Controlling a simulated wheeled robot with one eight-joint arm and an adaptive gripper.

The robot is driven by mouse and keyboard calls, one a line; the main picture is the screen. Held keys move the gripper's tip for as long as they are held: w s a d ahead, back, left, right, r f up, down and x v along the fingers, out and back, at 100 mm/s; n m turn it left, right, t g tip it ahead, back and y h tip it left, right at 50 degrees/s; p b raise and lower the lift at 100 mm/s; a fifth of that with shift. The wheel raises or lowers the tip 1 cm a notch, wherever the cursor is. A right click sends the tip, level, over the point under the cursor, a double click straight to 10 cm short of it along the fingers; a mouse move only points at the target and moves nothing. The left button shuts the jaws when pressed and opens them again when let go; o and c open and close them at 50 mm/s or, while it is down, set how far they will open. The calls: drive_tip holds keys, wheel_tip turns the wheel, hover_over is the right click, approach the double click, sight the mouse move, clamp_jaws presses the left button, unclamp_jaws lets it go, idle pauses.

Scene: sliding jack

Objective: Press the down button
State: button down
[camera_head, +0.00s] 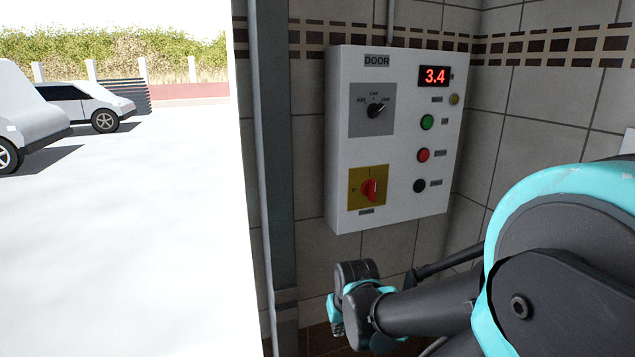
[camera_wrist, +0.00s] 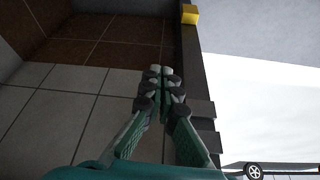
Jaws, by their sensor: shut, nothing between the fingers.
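The white control panel (camera_head: 400,100) marked DOOR hangs on the tiled wall in the head view. On its right side are a green button (camera_head: 427,122), a red button (camera_head: 423,155) and a black button (camera_head: 419,186), one above the other. Their small labels are too blurred to read, so I cannot tell which is the down button. My gripper (camera_wrist: 160,72) is shut and empty in the wrist view, its fingertips together. My arm's end is below the panel in the head view, apart from it. The panel is not in the wrist view.
The panel also has a red 3.4 display (camera_head: 435,76), a black selector knob (camera_head: 376,110) and a red rotary switch (camera_head: 370,189) on yellow. A grey door post (camera_head: 268,150) stands left of it. Beyond the opening are parked cars (camera_head: 75,105) on bright ground.

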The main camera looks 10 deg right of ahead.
sight(420, 186)
drive_tip(key=w+d+r+t+h, duration=0.1)
drive_tip(key=w+d+r+t, duration=0.4)
drive_tip(key=w+d+r, duration=0.7)
drive_tip(key=s+d+r+t+h, duration=0.1)
drive_tip(key=d+r+h, duration=0.2)
drive_tip(key=d+r, duration=0.4)
drive_tip(key=s+d+r+m+t+h, duration=0.1)
drive_tip(key=d+r+h, duration=0.3)
drive_tip(key=d+r, duration=0.4)
drive_tip(key=d, duration=0.6)
drive_tip(key=shift+s+d+r+m+t, duration=0.2)
drive_tip(key=shift+m+t, duration=0.1)
drive_tip(key=shift+t, duration=0.1)
drive_tip(key=shift+w, duration=0.2)
drive_tip(key=shift+w+a, duration=0.2)
drive_tip(key=shift+w, duration=1.2)
drive_tip(key=shift+w+a, duration=0.2)
drive_tip(key=shift+w, duration=1.25)
drive_tip(key=shift+w+a, duration=0.2)
drive_tip(key=shift+w, duration=1.2)
drive_tip(key=shift+w, duration=0.1)
